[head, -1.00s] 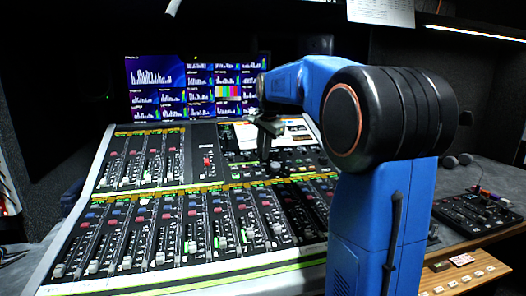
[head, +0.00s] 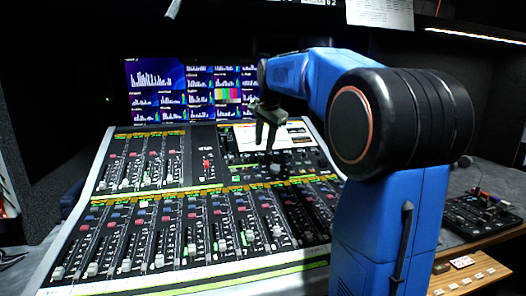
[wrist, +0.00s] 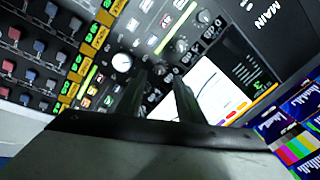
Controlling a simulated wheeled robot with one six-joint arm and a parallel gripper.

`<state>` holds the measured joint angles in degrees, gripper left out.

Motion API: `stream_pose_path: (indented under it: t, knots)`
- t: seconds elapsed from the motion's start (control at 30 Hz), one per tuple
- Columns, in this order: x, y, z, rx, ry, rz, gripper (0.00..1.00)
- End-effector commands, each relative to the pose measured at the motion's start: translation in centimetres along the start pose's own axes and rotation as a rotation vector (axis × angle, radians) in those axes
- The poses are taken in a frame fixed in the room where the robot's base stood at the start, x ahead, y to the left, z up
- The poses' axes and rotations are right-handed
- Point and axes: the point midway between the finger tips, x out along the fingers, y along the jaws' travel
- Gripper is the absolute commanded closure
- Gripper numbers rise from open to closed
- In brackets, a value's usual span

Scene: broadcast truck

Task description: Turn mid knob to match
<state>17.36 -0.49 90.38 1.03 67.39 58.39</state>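My gripper (head: 268,147) points down over the upper right part of the mixing console (head: 190,262), above its knob section. In the wrist view, the two dark fingers of my gripper (wrist: 162,78) are apart, with nothing seen held between them. A row of small dark knobs runs diagonally there: one knob (wrist: 160,68) shows between the fingertips, another dark knob (wrist: 182,45) lies beyond it. A knob with a white top (wrist: 122,62) lies left of the fingers. I cannot tell whether the fingers touch any knob, or which way the knobs point.
A lit touchscreen (wrist: 205,90) lies just right of the fingers. Rows of faders (head: 160,240) fill the console's front. A monitor wall (head: 195,88) stands behind. A small black control box (head: 480,213) sits on the desk at the right.

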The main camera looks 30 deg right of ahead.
Motion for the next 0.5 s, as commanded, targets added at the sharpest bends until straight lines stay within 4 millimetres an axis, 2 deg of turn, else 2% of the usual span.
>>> stream_pose_path:
  t: [0.1,0.5]
  knots:
    - [-2.6,-0.1,0.0,0.000,0.002,-0.004,0.66]
    - [-10.0,0.0,0.0,0.000,0.001,-0.002,0.66]
